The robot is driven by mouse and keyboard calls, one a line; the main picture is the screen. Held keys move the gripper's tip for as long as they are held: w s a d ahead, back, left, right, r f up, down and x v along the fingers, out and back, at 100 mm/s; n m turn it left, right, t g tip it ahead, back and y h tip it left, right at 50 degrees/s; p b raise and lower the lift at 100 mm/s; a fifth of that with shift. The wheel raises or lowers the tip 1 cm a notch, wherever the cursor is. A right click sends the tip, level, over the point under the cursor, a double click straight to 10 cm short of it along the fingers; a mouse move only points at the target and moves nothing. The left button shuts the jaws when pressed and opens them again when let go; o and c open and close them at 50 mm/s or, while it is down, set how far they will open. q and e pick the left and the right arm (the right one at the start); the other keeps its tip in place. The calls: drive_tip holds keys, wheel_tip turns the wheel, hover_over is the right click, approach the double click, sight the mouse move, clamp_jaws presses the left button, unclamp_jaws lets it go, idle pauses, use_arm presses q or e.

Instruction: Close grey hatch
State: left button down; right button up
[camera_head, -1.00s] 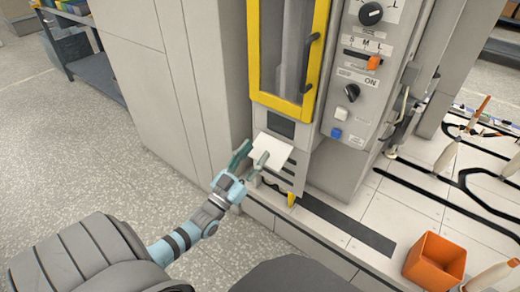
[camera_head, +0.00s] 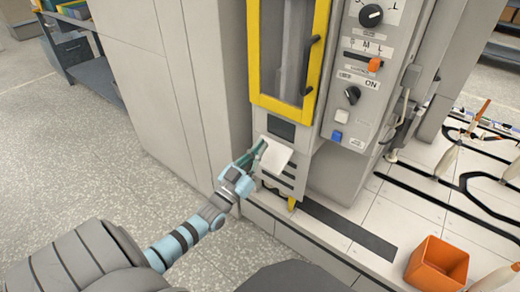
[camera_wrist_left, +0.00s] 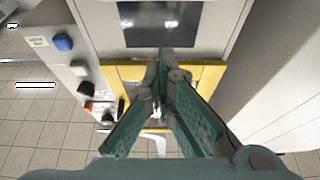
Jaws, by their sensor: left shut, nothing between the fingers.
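The grey hatch looks to be the pale flap (camera_head: 276,157) that sticks out from the machine front, just below a small dark panel (camera_head: 281,128). It appears tilted outward. My left gripper (camera_head: 261,147) is shut and empty at the left edge of the flap; whether it touches the flap I cannot tell. In the left wrist view the shut fingers (camera_wrist_left: 164,56) point toward the machine front, with the dark panel (camera_wrist_left: 163,22) beyond their tips. I cannot make out the flap clearly there. My right gripper is not in view.
A yellow-framed door (camera_head: 254,60) with a dark handle is above the flap. A control panel (camera_head: 350,95) with knobs and a blue button stands to the right. An orange bin (camera_head: 436,262) sits on the white surface at lower right. A plain grey cabinet wall (camera_head: 165,75) is to the left.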

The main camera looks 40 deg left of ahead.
use_arm(q)
drive_tip(key=c, duration=2.3)
unclamp_jaws()
drive_tip(key=o, duration=0.9)
drive_tip(key=v, duration=1.2)
